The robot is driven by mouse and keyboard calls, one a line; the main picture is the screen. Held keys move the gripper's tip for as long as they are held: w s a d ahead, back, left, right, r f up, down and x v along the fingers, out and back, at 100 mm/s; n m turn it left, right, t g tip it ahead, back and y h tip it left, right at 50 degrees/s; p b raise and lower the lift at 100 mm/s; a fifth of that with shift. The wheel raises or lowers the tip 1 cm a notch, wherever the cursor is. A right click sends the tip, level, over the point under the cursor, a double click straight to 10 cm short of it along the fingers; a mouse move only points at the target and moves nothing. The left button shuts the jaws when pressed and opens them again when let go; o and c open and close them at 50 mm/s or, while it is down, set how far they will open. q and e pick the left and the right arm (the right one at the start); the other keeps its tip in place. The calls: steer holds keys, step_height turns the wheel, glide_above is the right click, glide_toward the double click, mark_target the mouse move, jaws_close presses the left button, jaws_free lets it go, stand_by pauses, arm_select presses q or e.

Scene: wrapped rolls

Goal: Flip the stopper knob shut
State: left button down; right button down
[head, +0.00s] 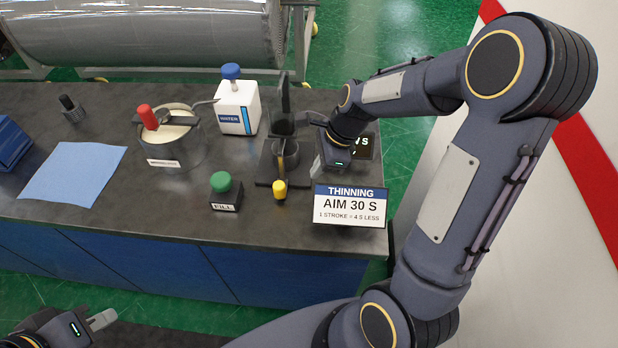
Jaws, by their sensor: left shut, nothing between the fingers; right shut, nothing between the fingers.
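A small yellow knob (279,188), which looks like the stopper knob, stands at the front of a dark stand (266,160), by a thin dark bar. I cannot tell from this view whether the stopper is open or shut. A grey cup (287,152) sits in the stand just behind the knob. My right gripper (318,165) is shut and empty, right of the cup and behind and right of the knob, apart from the knob. The gripper partly hides the display behind it. My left gripper (103,320) is shut and empty at the lower left, in front of the bench.
A green FILL button (222,188) is left of the knob. A THINNING sign (349,205) stands at the bench's front right edge. A pot (183,150) with a red handle, a white water can (238,108) and a blue cloth (73,174) are further left.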

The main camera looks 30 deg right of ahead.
steer(key=shift+v, duration=2.75)
steer(key=shift+a, duration=0.1)
